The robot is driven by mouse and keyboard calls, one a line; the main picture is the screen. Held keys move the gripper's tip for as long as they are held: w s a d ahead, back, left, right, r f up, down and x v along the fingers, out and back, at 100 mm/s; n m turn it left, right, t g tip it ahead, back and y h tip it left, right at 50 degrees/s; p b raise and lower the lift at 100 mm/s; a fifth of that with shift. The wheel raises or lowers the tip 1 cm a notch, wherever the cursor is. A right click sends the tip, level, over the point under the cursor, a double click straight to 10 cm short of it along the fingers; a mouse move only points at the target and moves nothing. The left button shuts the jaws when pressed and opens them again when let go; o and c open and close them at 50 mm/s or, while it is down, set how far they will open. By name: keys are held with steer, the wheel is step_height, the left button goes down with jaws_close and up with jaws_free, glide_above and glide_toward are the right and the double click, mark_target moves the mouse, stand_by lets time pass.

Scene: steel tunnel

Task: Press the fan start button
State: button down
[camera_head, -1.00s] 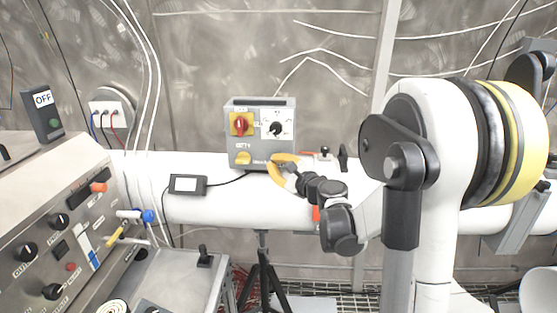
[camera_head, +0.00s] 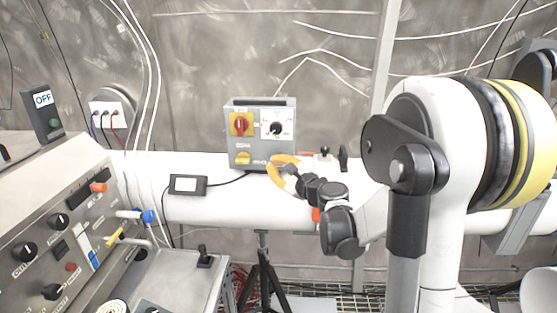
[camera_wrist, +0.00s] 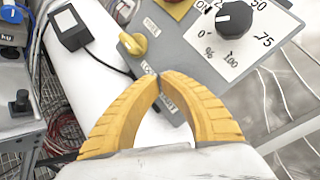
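The grey control box (camera_head: 262,143) stands in front of the back wall. It carries a red-and-yellow rotary switch (camera_head: 239,124), a black dial (camera_head: 276,128) and a yellow knob (camera_head: 243,158). In the wrist view, the dial (camera_wrist: 236,18) and yellow knob (camera_wrist: 134,44) show clearly. My gripper (camera_head: 271,167) is at the box's lower right. In the wrist view, its yellow fingers (camera_wrist: 160,77) meet at the tips, with nothing seen between them, over the box's lower face beside a label. I cannot tell whether they touch it. No fan start button can be made out; the fingers may hide it.
A black adapter (camera_head: 187,185) is on the pipe. A sloped control panel (camera_head: 62,235) and a small box marked OFF (camera_head: 43,114) with a green button stand left. A grey cart (camera_head: 175,279) is below.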

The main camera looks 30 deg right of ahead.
steer(key=shift+s+a, duration=0.1)
steer(key=shift+s, duration=0.05)
steer(key=shift+s+a, duration=0.55)
steer(key=shift+s, duration=0.25)
steer(key=shift+s+a, duration=0.55)
steer(key=shift+s, duration=0.3)
steer(key=shift+s+a, duration=0.55)
steer(key=shift+s, duration=0.25)
